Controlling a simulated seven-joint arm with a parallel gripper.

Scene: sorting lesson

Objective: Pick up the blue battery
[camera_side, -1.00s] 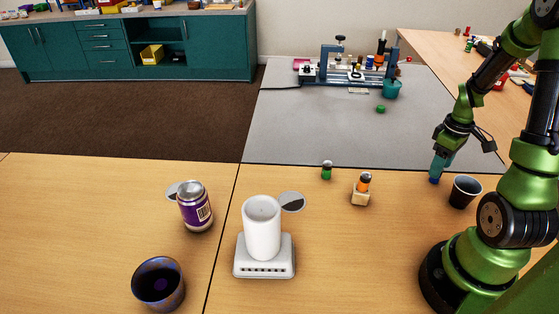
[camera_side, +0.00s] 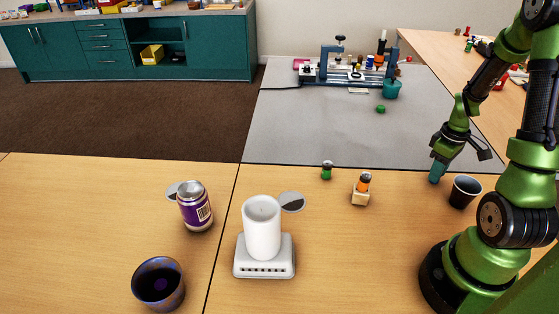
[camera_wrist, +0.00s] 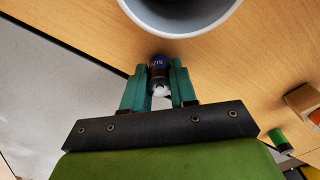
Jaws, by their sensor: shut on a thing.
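The blue battery (camera_wrist: 158,68) shows between the two teal fingers in the wrist view, with its pale metal end toward the camera. My gripper (camera_wrist: 160,75) is shut on it. In the side view my gripper (camera_side: 437,172) is low over the wooden table, left of the black cup, and its fingers hide the battery. I cannot tell whether the battery still touches the table.
A black cup (camera_side: 464,191) stands close to the right of my gripper; its rim (camera_wrist: 180,33) shows in the wrist view. A green battery (camera_side: 327,170) and an orange-topped battery (camera_side: 364,182) in a wooden block (camera_side: 360,197) stand to the left. A white cup (camera_side: 262,229) stands farther left.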

